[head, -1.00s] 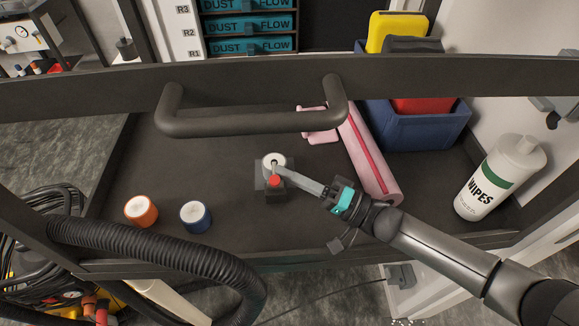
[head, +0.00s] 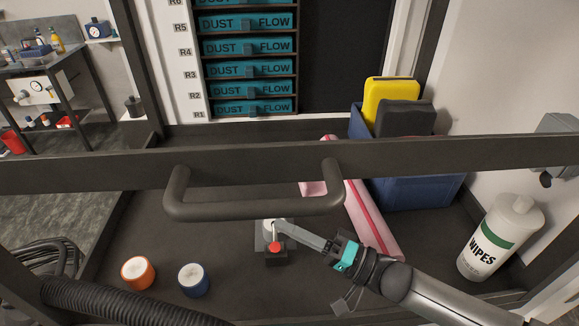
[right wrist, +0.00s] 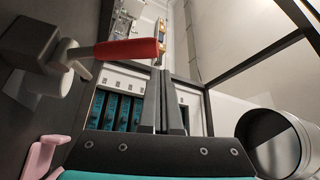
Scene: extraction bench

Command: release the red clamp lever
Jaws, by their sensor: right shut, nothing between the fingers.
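The clamp (head: 278,259) is a small dark block on the dark bench top, with a pale round part (head: 268,225) at its far side. Its red lever (head: 275,247) shows end-on as a red knob in the head view. In the right wrist view the red lever (right wrist: 125,49) extends to the right from the dark clamp body (right wrist: 35,50). My right gripper (head: 281,226) is shut and empty, its tips close to the lever; contact cannot be told. Its closed fingers (right wrist: 164,104) show below and right of the lever in the wrist view. My left gripper is out of view.
A dark crossbar with a handle (head: 255,209) spans the front view beyond the clamp. An orange jar (head: 137,273) and a blue jar (head: 193,280) stand left. A pink roll (head: 372,220), blue bin (head: 420,191) and wipes bottle (head: 498,238) are right. A ribbed hose (head: 120,303) crosses lower left.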

